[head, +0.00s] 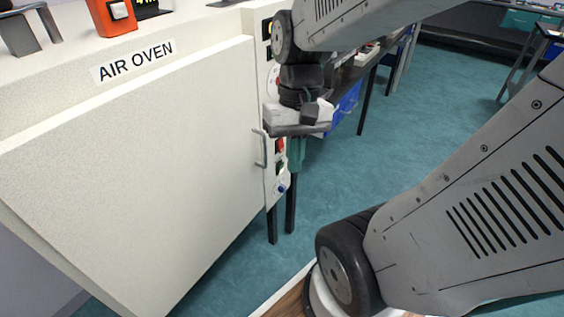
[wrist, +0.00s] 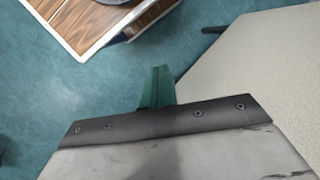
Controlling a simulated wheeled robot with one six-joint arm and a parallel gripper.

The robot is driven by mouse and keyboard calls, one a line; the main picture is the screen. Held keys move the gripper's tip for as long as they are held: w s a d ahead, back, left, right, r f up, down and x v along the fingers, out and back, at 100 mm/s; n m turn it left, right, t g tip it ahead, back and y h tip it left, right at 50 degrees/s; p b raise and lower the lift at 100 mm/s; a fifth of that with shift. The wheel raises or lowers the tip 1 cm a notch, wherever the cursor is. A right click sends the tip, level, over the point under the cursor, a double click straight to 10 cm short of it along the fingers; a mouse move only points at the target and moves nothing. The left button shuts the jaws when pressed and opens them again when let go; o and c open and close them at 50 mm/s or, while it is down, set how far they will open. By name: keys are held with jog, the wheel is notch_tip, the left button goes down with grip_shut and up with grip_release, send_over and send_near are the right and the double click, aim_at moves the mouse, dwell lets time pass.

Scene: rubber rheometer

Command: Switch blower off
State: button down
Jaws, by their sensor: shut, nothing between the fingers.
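The white air oven (head: 130,170) fills the left of the head view, its door closed. Its narrow control panel (head: 270,190) runs down the right edge. On it I see a red switch (head: 280,146), a dark switch (head: 280,169) below and a blue knob (head: 282,188) lower still. Which one is the blower switch cannot be read. My gripper (head: 297,160) has green fingers, shut and empty, just right of the red switch in the picture; contact cannot be told. My wrist hides part of the panel. The fingers also show in the wrist view (wrist: 160,85).
The door handle (head: 261,148) stands out just left of the panel. An orange device (head: 113,17) sits on the oven top. A bench with a blue bin (head: 343,108) is behind my wrist. The teal floor (head: 340,180) is open to the right of the oven.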

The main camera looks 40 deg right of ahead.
jog(key=w+d+f+m+t+y, duration=0.3)
jog(key=w+d+f+m+y, duration=0.15)
jog(key=f+m, duration=0.25)
jog(key=w+d+f+m+t+y, duration=0.3)
jog(key=w+d+f+m, duration=0.15)
jog(key=f+m, duration=0.25)
jog(key=w+d+f+m+t+h, duration=0.3)
jog(key=d+f+m+t+h, duration=0.3)
jog(key=d+f+m, duration=0.7)
jog(key=d+m, duration=0.1)
jog(key=d, duration=0.2)
jog(key=shift+f+m+h, duration=0.3)
jog(key=shift+h, duration=0.05)
